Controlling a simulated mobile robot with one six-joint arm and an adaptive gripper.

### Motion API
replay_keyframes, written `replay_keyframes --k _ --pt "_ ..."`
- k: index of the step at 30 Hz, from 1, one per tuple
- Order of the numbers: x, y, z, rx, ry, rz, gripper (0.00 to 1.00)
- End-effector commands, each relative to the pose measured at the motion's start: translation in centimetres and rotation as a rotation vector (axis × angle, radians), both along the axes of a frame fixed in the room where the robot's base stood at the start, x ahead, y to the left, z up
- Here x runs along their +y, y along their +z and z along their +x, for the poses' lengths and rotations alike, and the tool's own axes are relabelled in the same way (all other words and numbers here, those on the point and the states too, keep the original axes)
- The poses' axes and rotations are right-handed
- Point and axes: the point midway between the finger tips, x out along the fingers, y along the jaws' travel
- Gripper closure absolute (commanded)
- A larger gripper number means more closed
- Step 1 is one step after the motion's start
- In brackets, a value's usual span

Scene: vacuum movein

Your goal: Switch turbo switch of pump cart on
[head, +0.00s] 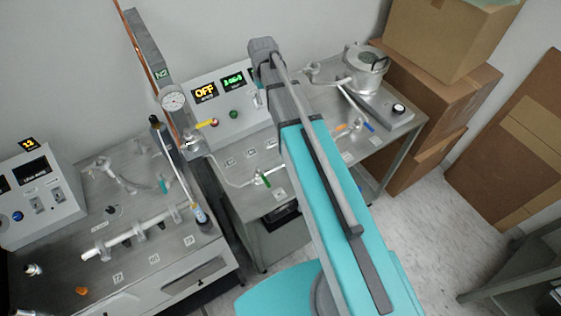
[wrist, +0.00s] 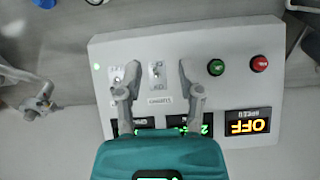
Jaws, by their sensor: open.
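The pump cart's control box (head: 228,118) stands at the back middle in the head view, with an orange OFF display (head: 205,93) and a green-digit display (head: 234,82). In the wrist view its panel (wrist: 215,45) appears upside down. Two toggle switches show there: one (wrist: 117,74) at the left and one (wrist: 156,71) with a label by it. The labels are too blurred to tell which is turbo. My gripper (wrist: 157,68) is open and empty, its fingers on either side of the labelled toggle in the picture; contact cannot be told. The arm hides the gripper in the head view.
A green button (wrist: 216,67) and a red button (wrist: 259,63) sit right of the fingers. A metal chamber (head: 365,68) and cardboard boxes (head: 440,40) are at the right.

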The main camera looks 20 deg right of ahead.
Motion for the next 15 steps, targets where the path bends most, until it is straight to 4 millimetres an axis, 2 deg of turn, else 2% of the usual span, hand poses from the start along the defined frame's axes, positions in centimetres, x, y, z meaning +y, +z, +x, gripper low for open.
replay_keyframes --k 1,15 --pt "0.0 -0.8 -1.0 0.000 -0.006 0.000 0.52" --pt "-0.1 -4.5 -6.4 0.000 -0.063 0.000 0.52"
